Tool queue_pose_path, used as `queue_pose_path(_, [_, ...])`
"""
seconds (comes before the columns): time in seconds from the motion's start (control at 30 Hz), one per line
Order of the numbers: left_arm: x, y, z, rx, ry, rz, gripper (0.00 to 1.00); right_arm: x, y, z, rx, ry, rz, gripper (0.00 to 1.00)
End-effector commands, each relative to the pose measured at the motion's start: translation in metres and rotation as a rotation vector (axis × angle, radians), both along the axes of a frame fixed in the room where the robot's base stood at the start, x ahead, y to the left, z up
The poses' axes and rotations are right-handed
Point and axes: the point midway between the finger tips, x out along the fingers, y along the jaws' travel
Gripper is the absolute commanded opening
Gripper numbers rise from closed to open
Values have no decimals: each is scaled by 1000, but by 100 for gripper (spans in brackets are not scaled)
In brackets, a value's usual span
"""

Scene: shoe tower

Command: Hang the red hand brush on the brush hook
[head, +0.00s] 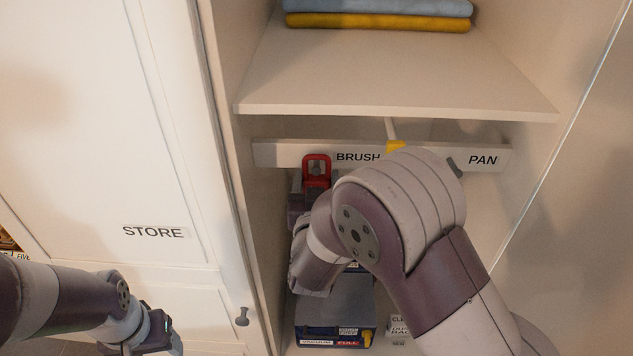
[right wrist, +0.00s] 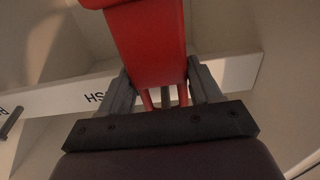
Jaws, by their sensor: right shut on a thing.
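The red hand brush (head: 326,160) is at the left part of the white rail (head: 270,154), left of the word BRUSH. Its red loop end shows in the head view. In the right wrist view the red brush (right wrist: 150,45) rises between the fingers of my right gripper (right wrist: 163,92), which is shut on it. In the head view my right gripper (head: 303,197) is just below the loop, partly hidden by my arm. Something grey shows inside the loop; I cannot tell whether the brush hook passes through it. My left gripper (head: 160,333) is low at left, away from the rail.
A dark peg (head: 454,167) sits by the word PAN. A yellow piece (head: 395,146) is at the rail's middle. A shelf (head: 400,85) with folded cloths (head: 378,21) is above. Boxes (head: 335,330) stand below. The STORE door (head: 150,180) and cabinet side wall bound the left.

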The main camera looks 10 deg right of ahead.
Motion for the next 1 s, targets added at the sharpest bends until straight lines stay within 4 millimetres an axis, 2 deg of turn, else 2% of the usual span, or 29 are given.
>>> queue_pose_path(0.2, [0,0,0,0,0,0,62,0,0,0,0,-1,0,28])
queue_pose_path(0.23, [0,0,0,0,0,0,62,0,0,0,0,-1,0,67])
queue_pose_path(0.3, [0,0,0,0,0,0,62,0,0,0,0,-1,0,90])
queue_pose_path(0.33, [0,0,0,0,0,0,62,0,0,0,0,-1,0,93])
queue_pose_path(0.67, [0,0,-3,0,0,0,62,-3,1,-1,0,0,1,93])
queue_pose_path(0.77, [0,0,-11,0,0,0,62,-14,5,-3,0,-1,3,93])
queue_pose_path(1.0, [0,0,-34,0,0,0,62,-63,20,-5,2,-3,6,93])
